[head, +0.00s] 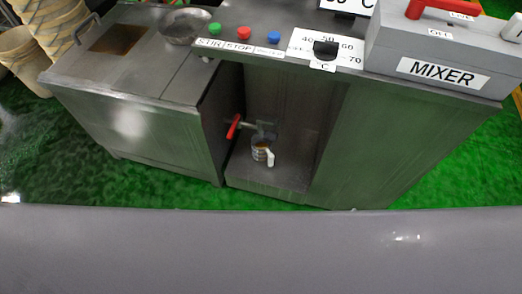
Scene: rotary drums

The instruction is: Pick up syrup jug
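A small jug (259,153) with a white handle on its right side stands upright in the recess of a metal cabinet. It looks translucent, with something brownish showing at its top. It sits below a tap with a red lever (234,126). I cannot tell whether the tap touches it. Neither of my grippers is in view, so nothing is seen holding the jug.
The metal cabinet (420,135) has green, red and blue buttons, a dial and a grey MIXER box (440,55) on top. A metal bowl (185,26) sits on the left unit. Stacked buckets (60,30) stand at upper left. The floor (60,150) is green.

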